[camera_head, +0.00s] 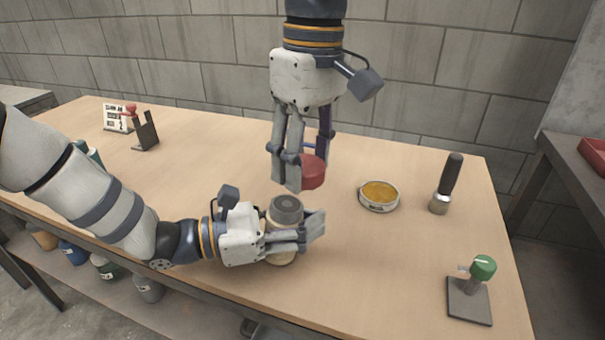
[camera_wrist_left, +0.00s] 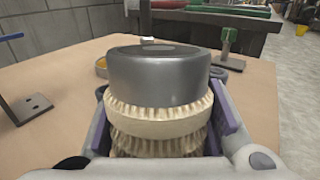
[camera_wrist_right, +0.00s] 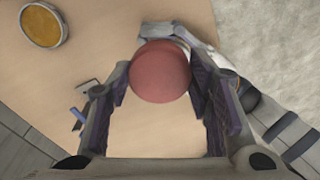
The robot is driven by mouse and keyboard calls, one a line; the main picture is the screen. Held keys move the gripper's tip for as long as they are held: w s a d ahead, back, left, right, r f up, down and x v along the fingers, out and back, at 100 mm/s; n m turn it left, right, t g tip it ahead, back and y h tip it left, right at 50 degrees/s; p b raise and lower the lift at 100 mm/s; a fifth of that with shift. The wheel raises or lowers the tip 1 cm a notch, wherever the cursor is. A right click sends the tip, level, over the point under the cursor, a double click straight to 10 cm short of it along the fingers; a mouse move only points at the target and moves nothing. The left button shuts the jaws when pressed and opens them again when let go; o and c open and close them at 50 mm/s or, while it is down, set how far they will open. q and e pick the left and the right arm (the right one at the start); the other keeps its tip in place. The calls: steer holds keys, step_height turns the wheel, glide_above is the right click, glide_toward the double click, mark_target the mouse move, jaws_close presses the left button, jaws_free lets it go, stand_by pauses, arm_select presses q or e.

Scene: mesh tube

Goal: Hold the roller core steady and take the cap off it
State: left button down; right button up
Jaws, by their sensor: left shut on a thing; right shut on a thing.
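The roller core (camera_head: 286,212) stands upright near the table's front, with a dark grey top and a cream lower part. In the left wrist view its smooth grey top (camera_wrist_left: 158,75) sits above cream ribbed bands (camera_wrist_left: 160,127). My left gripper (camera_head: 314,230) is shut around the core from the side. The red cap (camera_head: 313,172) is in the air above and slightly right of the core, apart from it. My right gripper (camera_head: 304,168) points down and is shut on the cap. The right wrist view shows the round red cap (camera_wrist_right: 160,72) between the fingertips.
A round tin with yellow contents (camera_head: 379,195) and a dark-handled tool (camera_head: 449,180) stand to the right. A green-knobbed stand (camera_head: 470,297) is at the front right. A black holder (camera_head: 146,132) and a white card (camera_head: 115,118) are at the back left.

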arm_select(q)
steer(key=c, duration=0.9)
jaws_free()
steer(key=shift+c, duration=0.2)
